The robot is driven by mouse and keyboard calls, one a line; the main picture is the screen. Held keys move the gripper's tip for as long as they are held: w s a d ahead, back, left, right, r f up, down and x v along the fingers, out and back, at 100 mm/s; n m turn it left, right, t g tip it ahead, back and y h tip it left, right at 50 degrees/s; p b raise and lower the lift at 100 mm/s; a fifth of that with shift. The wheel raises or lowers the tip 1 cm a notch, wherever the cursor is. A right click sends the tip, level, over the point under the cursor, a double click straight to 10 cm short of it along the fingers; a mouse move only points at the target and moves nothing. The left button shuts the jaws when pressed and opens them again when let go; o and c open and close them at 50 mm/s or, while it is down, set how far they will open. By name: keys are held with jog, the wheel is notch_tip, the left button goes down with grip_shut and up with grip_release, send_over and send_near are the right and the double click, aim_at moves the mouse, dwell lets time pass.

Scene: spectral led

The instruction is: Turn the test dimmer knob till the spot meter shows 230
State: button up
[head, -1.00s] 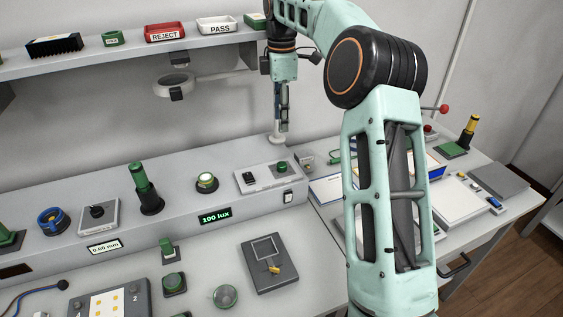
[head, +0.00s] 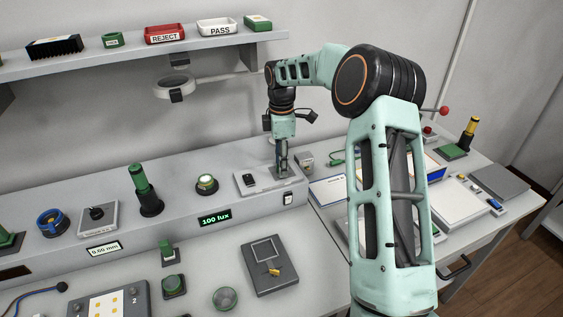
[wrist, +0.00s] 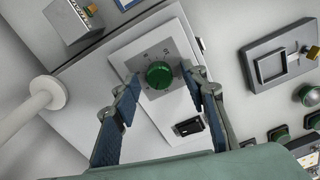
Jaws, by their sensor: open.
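The test dimmer knob is green and round (wrist: 159,75) and sits on a light plate (wrist: 140,48) with dark scale marks around it. In the wrist view my gripper (wrist: 160,79) is open, with one finger on each side of the knob. I see gaps between the fingers and the knob. In the head view my gripper (head: 283,172) points straight down over the right part of the plate (head: 262,187) and hides the knob.
A black switch (head: 249,180) sits on the same plate, left of the gripper. A ring lamp (head: 175,85) hangs above.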

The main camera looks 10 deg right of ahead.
jog(key=shift+c, duration=0.3)
grip_shut()
jog(key=m, duration=0.5)
jog(key=shift+m+p, duration=0.3)
jog(key=m, duration=0.5)
jog(key=shift+m, duration=0.3)
jog(key=m, duration=0.7)
jog(key=m+p, duration=0.1)
jog(key=m, duration=0.5)
jog(key=shift+w, duration=0.1)
